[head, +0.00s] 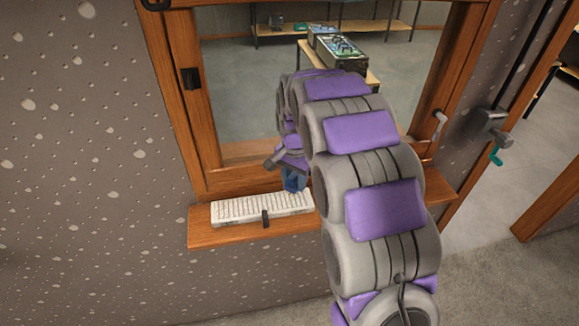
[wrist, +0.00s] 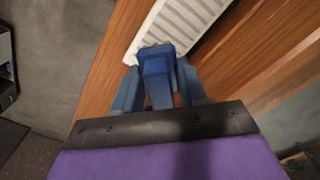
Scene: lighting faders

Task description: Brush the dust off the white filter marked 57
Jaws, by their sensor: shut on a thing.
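The white filter (head: 250,209) is a long, flat, slatted piece lying on the wooden sill; in the wrist view its near end (wrist: 165,32) is at the top. I cannot read a number on it, nor clearly make out dust. My gripper (wrist: 157,88) is shut on a blue brush (wrist: 156,66), whose pale tip meets or hovers just over the filter's end; I cannot tell which. In the head view my gripper (head: 292,178) is at the filter's right end, partly hidden by my arm.
A dark clip (head: 265,218) stands at the filter's front edge. The wooden sill (head: 215,238) runs below a wood-framed window (head: 180,90). Beyond the window, a bench holds equipment (head: 335,45).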

